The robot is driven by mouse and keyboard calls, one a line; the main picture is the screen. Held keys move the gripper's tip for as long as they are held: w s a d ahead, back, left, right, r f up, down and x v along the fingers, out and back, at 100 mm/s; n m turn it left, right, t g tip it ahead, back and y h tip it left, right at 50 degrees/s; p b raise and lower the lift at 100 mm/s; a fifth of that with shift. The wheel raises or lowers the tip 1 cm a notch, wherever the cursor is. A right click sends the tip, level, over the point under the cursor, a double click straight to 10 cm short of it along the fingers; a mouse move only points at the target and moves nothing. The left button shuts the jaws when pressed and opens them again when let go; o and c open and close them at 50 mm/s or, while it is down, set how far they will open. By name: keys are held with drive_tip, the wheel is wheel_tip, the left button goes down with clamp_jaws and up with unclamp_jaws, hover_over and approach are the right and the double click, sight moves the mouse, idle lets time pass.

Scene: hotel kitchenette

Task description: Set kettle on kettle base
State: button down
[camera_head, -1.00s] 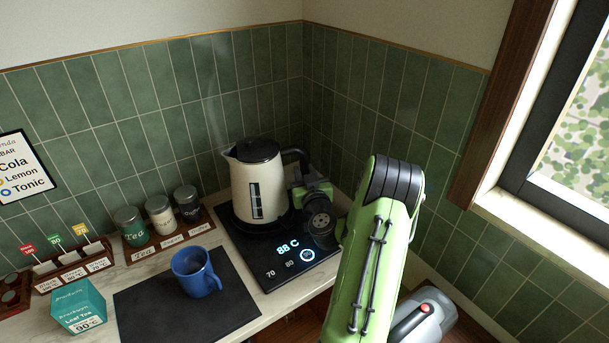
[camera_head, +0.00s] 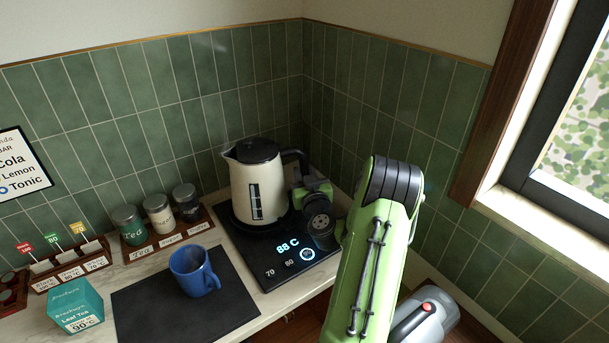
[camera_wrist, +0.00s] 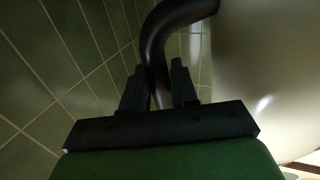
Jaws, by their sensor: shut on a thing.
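The cream kettle (camera_head: 241,190) with a black lid stands upright at the back of the black kettle base (camera_head: 279,271), whose lit panel reads 88 C. Its underside meets the round dark plate there; I cannot see a gap. Its black handle (camera_head: 297,156) points right, toward the corner. My gripper (camera_head: 306,186) is at the handle, on the kettle's right side. In the wrist view the two black fingers of my gripper (camera_wrist: 160,87) are on either side of the dark handle (camera_wrist: 156,45), shut on it. The kettle's pale body (camera_wrist: 265,75) fills the right of that view.
A blue mug (camera_head: 191,271) stands on a dark mat (camera_head: 150,313) left of the base. Several canisters in a wooden rack (camera_head: 170,240) stand behind it. A teal tea box (camera_head: 76,306) is at front left. Tiled walls close in behind and right of the kettle.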

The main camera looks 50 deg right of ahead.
drive_tip(key=c, duration=1.1)
unclamp_jaws()
drive_tip(key=shift+c, duration=0.2)
drive_tip(key=shift+s+f, duration=0.1)
drive_tip(key=shift+f, duration=0.15)
drive_tip(key=shift+s+a+b, duration=0.1)
drive_tip(key=shift+a+b, duration=0.05)
drive_tip(key=shift+b, duration=0.4)
drive_tip(key=b+v, duration=1)
drive_tip(key=shift+s+a, duration=0.2)
drive_tip(key=shift+s, duration=0.05)
drive_tip(key=shift+r, duration=0.1)
